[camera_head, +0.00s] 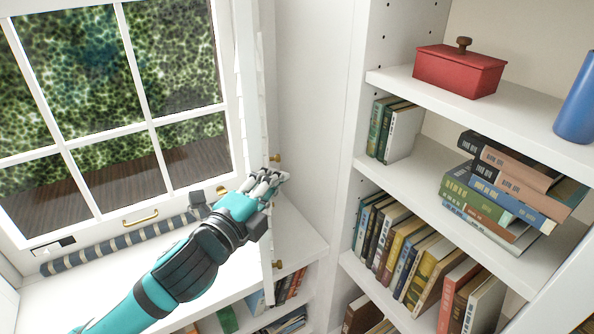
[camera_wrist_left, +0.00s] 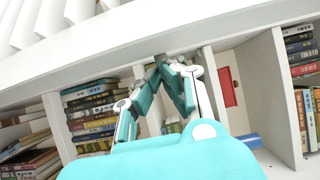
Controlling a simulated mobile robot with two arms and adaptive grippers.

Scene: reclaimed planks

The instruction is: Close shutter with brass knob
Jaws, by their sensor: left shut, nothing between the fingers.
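The white louvred shutter (camera_head: 262,120) stands swung out from the window, seen nearly edge-on at its right side. A small brass knob (camera_head: 276,158) is on its edge, just above my left gripper. My left gripper (camera_head: 284,177) is shut and empty beside the shutter, its fingertips close below that knob; I cannot tell whether they touch the shutter. In the left wrist view the gripper's fingers (camera_wrist_left: 172,62) come together in front of a white rail, with shutter slats (camera_wrist_left: 45,15) at the upper left. My right gripper is not in view.
A second brass knob (camera_head: 279,264) sits lower down. The window (camera_head: 150,125) has a brass handle (camera_head: 140,218), with a striped roll (camera_head: 120,243) on the sill. A bookcase (camera_head: 400,165) with books, a red box (camera_head: 458,72) and a blue vase (camera_head: 578,105) stands at right.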

